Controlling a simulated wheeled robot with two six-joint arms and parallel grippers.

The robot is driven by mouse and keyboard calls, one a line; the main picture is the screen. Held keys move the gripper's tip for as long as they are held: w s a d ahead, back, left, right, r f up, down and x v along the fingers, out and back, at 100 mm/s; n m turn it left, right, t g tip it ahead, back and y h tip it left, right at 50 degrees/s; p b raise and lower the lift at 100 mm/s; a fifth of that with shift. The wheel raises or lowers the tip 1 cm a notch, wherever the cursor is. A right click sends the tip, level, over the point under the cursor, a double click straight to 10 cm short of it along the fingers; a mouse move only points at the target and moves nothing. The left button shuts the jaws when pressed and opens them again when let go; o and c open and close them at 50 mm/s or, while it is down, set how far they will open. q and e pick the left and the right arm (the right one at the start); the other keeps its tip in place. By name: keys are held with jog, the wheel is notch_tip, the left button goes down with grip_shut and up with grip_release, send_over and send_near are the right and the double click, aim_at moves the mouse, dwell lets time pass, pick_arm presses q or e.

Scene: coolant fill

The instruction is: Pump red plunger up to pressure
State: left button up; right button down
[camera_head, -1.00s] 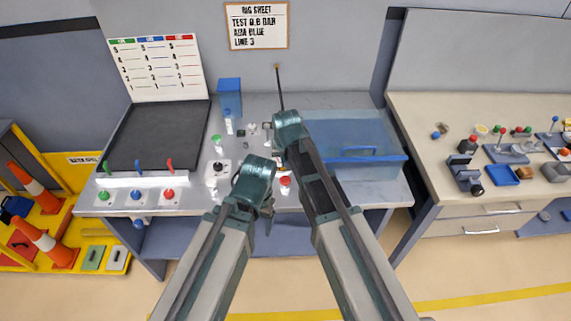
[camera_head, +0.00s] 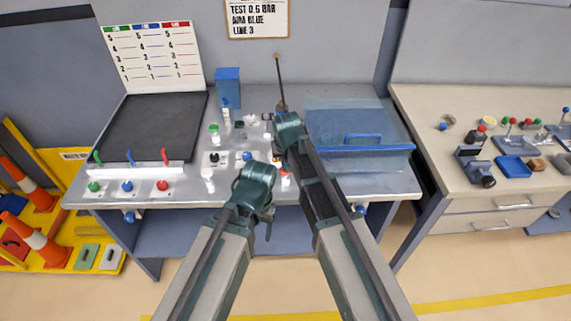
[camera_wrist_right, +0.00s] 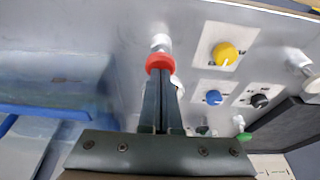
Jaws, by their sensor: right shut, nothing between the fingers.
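The red plunger cap (camera_wrist_right: 160,63) sits on a pale metal stem in the right wrist view, right at the tips of my right gripper (camera_wrist_right: 161,78). The fingers are together with nothing between them; I cannot tell whether they touch the cap. In the head view a small part of the red cap (camera_head: 285,180) shows beside my right arm, which hides the right fingers. My left gripper (camera_head: 266,222) hangs in front of the bench's front edge, apart from the plunger. Its jaw opening is too small and dark to judge.
Yellow (camera_wrist_right: 226,54), blue (camera_wrist_right: 214,97) and black (camera_wrist_right: 260,101) knobs stand near the plunger. A clear tank with a blue handle (camera_head: 377,138) is at the bench's right. Green, blue and red levers (camera_head: 165,156) line the left. A sheet (camera_head: 258,15) hangs behind.

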jog(key=shift+f+b, duration=1.45)
jog(key=shift+f, duration=0.05)
jog(key=shift+s+r, duration=0.1)
jog(key=shift+r, duration=0.05)
jog(key=shift+r+p, duration=0.5)
jog(key=shift+p, duration=0.2)
jog(key=w+p+v, duration=0.1)
jog(key=p+v, duration=1.1)
jog(key=shift+r, duration=0.55)
jog(key=shift+s, duration=0.1)
